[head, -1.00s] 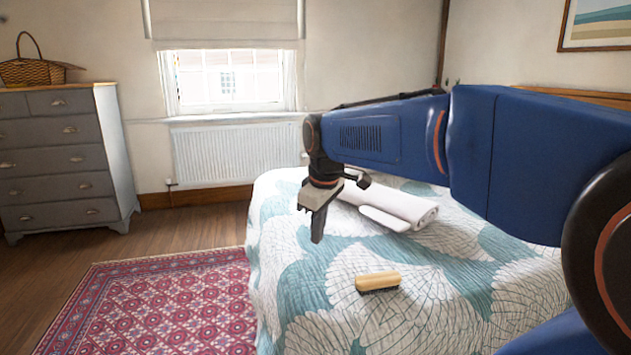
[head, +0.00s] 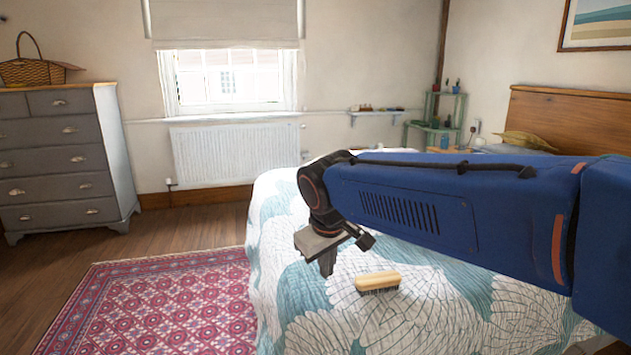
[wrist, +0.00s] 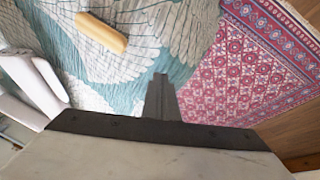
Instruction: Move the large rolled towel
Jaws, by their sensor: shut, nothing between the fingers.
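The large rolled towel (wrist: 38,78) is white and shows at the left edge of the wrist view, lying on the bed. In the head view my arm now hides it. My gripper (head: 327,264) is shut and empty, pointing down above the near-left part of the bed. In the wrist view its closed fingers (wrist: 161,98) are over the quilt near the bed's edge, apart from the towel.
A wooden brush (head: 377,281) lies on the bed (head: 300,310) just right of my gripper; it also shows in the wrist view (wrist: 102,33). A red patterned rug (head: 160,310) covers the floor to the left. A grey dresser (head: 60,155) stands further left.

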